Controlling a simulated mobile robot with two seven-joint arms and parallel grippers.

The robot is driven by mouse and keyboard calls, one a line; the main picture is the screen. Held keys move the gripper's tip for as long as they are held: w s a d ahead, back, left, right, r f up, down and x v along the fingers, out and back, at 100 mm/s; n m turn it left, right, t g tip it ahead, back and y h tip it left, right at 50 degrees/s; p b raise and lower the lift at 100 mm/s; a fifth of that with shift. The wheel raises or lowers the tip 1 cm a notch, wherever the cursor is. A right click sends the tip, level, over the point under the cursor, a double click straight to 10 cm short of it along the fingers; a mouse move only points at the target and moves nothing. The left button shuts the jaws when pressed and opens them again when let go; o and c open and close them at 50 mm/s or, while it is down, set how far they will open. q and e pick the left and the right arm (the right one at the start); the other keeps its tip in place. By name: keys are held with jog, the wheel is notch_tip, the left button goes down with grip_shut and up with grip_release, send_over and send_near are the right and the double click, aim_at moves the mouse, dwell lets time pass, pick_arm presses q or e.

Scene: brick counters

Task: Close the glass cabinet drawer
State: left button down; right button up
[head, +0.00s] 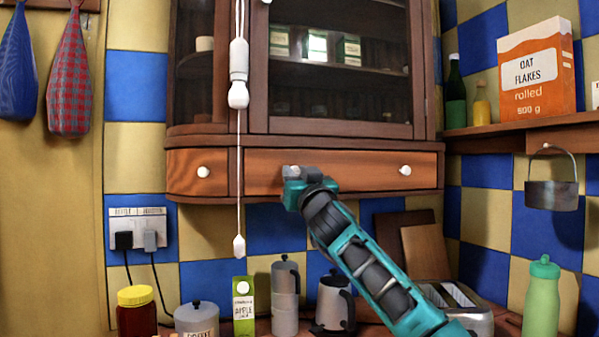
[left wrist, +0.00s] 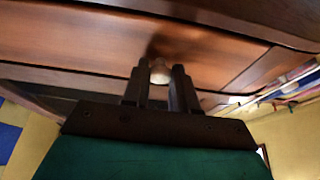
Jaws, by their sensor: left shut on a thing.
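The glass cabinet (head: 340,127) hangs on the wall, with a wide brown wooden drawer (head: 345,172) along its base. The drawer front looks about level with the cabinet frame in the head view; I cannot tell whether any small gap is left. A white knob (head: 405,170) sits at its right end. My left gripper (head: 291,172) is at the drawer's left part. In the left wrist view its dark fingers (left wrist: 160,85) are shut on a pale round drawer knob (left wrist: 160,72). My right gripper is not in view.
A smaller drawer section with a white knob (head: 203,172) is to the left. A white pull cord (head: 239,150) hangs in front of the cabinet. Below stand a kettle (head: 334,300), a carton (head: 243,305) and jars. A shelf (head: 525,132) with an oat box (head: 537,75) is right.

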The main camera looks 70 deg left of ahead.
pick_arm(q)
jog(key=shift+r, duration=0.15)
jog(key=c, duration=1.4)
grip_release()
jog(key=o, duration=0.5)
jog(key=shift+a, duration=0.15)
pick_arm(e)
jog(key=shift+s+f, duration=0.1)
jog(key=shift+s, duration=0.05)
pick_arm(q)
jog(key=w+b+v, duration=0.1)
jog(key=b+v, duration=0.1)
jog(key=v, duration=1.1)
jog(key=shift+s, duration=0.35)
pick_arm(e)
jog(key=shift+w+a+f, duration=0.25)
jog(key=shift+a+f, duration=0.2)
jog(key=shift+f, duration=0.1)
